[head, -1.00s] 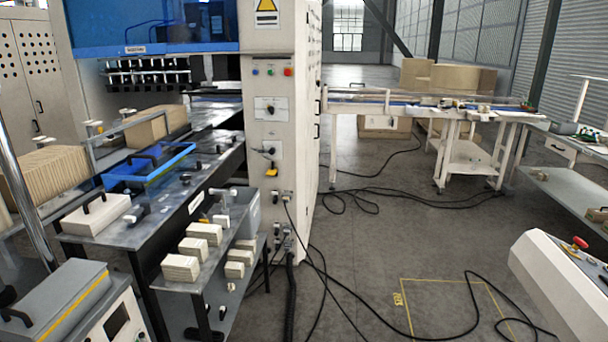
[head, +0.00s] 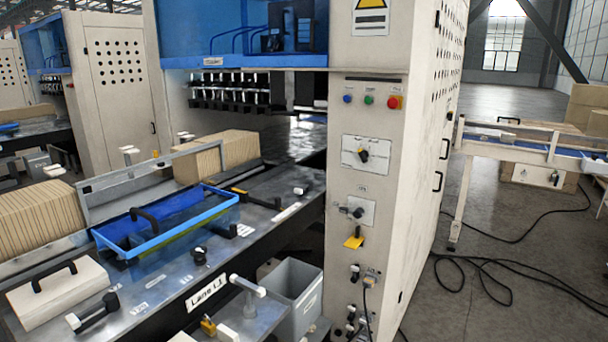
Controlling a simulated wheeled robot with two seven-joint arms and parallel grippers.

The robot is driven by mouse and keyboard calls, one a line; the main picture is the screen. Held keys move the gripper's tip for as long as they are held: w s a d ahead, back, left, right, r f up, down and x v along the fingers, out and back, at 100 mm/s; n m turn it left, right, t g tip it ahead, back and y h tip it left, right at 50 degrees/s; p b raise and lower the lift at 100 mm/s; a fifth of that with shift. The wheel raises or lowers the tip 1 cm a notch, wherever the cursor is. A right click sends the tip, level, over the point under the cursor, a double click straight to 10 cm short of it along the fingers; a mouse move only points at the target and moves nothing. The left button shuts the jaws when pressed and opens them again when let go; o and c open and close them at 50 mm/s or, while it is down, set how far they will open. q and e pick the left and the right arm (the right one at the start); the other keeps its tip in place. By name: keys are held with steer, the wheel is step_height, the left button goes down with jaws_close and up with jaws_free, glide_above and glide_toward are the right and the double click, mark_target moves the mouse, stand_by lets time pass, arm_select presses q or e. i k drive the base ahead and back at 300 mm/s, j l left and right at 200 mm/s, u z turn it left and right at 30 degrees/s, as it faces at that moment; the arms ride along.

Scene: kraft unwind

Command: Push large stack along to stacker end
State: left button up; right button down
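A large tan stack of kraft sheets (head: 38,217) stands on the lane bed at the left edge, cut off by the picture edge. A second tan stack (head: 216,155) stands farther along the same lane, beside the metal side rail (head: 125,187) and close to the machine mouth. I cannot tell which one the task means by the large stack. Neither of my grippers shows in the head view.
The lane table (head: 215,250), labelled "Lane L1", holds a blue tray (head: 165,230) and a pale block with a black handle (head: 58,290). A grey bin (head: 291,299) stands below its near edge. The tall machine cabinet (head: 375,60) blocks the middle. Cables (head: 500,262) lie on the floor at right.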

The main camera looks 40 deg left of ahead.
mark_target(189, 168)
steer(key=i+u, duration=0.45)
steer(key=i+l+u, duration=0.1)
steer(key=i+u, duration=0.3)
steer(key=i+l+u, duration=0.25)
steer(key=u, duration=0.2)
steer(key=i+l+u, duration=0.3)
steer(key=u, duration=0.15)
